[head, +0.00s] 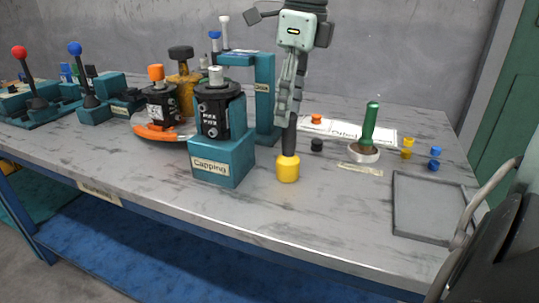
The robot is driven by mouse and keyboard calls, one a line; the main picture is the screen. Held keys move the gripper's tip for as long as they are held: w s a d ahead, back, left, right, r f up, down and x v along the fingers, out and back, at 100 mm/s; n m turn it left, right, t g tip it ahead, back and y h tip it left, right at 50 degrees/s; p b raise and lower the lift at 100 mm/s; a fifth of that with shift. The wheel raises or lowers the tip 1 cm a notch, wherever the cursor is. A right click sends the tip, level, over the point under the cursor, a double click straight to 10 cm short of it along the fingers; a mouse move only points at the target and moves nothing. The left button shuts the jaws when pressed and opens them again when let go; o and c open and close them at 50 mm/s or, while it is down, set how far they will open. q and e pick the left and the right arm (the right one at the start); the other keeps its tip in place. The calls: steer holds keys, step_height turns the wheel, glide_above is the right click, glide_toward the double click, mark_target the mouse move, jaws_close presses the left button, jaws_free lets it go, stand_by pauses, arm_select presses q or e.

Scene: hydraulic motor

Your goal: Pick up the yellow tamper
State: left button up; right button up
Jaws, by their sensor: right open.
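The yellow tamper (288,169) stands upright on the grey table, with a yellow foot and a dark handle. My right gripper (285,112) points down over it from above, seen nearly side-on. Its fingers are open and overlap the upper part of the dark handle in the head view. I cannot tell whether they touch it. The top of the handle is hidden behind the fingers. My left gripper is not in view.
A teal block labelled "Capping" (222,163) with a black part stands close left of the tamper. A green-handled tool (369,125) stands on a round white base to the right. A small black cap (316,145) and a grey tray (432,204) are nearby. The table in front is clear.

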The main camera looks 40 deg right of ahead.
mark_target(286, 139)
steer(key=f, duration=0.7)
steer(key=shift+w+d+f, duration=0.2)
steer(key=shift+w+f, duration=0.1)
steer(key=shift+w, duration=0.1)
steer(key=shift+c, duration=0.6)
jaws_close()
